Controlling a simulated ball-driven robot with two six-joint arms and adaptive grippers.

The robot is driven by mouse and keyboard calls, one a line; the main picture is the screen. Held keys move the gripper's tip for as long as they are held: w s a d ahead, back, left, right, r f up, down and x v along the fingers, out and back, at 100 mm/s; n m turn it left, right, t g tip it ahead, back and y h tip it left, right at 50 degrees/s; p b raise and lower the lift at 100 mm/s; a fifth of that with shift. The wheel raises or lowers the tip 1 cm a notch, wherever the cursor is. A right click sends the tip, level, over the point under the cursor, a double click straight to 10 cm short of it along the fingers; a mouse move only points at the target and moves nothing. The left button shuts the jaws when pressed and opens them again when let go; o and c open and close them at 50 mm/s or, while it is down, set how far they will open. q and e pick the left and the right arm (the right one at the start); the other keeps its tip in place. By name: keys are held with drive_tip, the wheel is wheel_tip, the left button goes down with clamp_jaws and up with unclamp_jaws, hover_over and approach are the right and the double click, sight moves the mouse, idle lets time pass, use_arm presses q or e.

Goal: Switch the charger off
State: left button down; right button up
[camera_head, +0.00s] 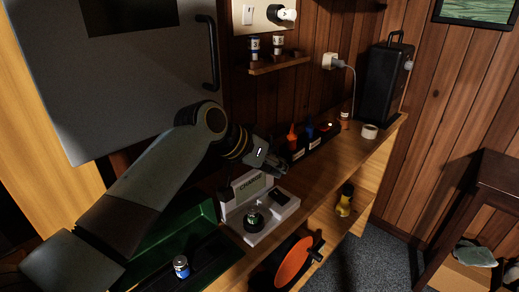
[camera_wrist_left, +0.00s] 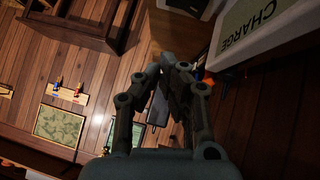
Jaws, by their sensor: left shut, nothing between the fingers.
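The white charger (camera_head: 270,229) stands on the wooden bench, with an upright panel lettered CHARGE at its back. A dark round item with a green patch sits on its front part, and a small pale block with a dark mark is at its right. My left gripper (camera_head: 282,171) is shut and empty, just above and behind the charger's right side. In the left wrist view the closed fingers (camera_wrist_left: 178,68) point toward the top, apart from the CHARGE panel (camera_wrist_left: 262,28) at upper right. I cannot make out the switch's position. My right gripper is not in view.
A green tray (camera_head: 208,210) and a blue-white battery (camera_head: 181,266) are left of the charger. A black rack with orange and blue items (camera_head: 300,143) stands behind the gripper. A black case (camera_head: 382,82) and tape roll (camera_head: 370,131) are farther right. The bench's right stretch is mostly clear.

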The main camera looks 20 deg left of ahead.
use_arm(q)
drive_tip(key=s+d+v, duration=0.1)
drive_tip(key=v, duration=0.6)
drive_tip(key=shift+r, duration=0.1)
drive_tip(key=shift+s, duration=0.1)
